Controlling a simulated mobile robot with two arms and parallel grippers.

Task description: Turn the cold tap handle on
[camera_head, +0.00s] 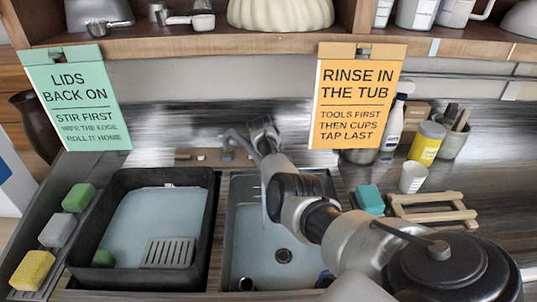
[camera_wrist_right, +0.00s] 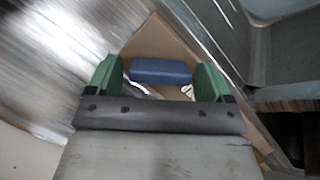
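In the right wrist view a blue bar-shaped handle (camera_wrist_right: 160,72), which looks like the cold tap handle, lies crosswise between the green fingers of my right gripper (camera_wrist_right: 157,78). The fingers are apart, one at each end of the handle. A narrow gap shows at the left finger; I cannot tell whether the right one touches. In the head view my right arm reaches over the right sink basin (camera_head: 232,215) to the grey tap fittings (camera_head: 229,137) at the back. There its fingers are hard to make out, and the handle is mostly hidden. My left gripper is not in view.
A black tub (camera_head: 107,190) with pale liquid and a grey grate stands left of the basin. Sponges (camera_head: 78,197) line the left edge. A white cup (camera_head: 413,177), teal block (camera_head: 369,199) and wooden rack (camera_head: 432,211) are at right. Two signs (camera_head: 354,95) hang from the shelf.

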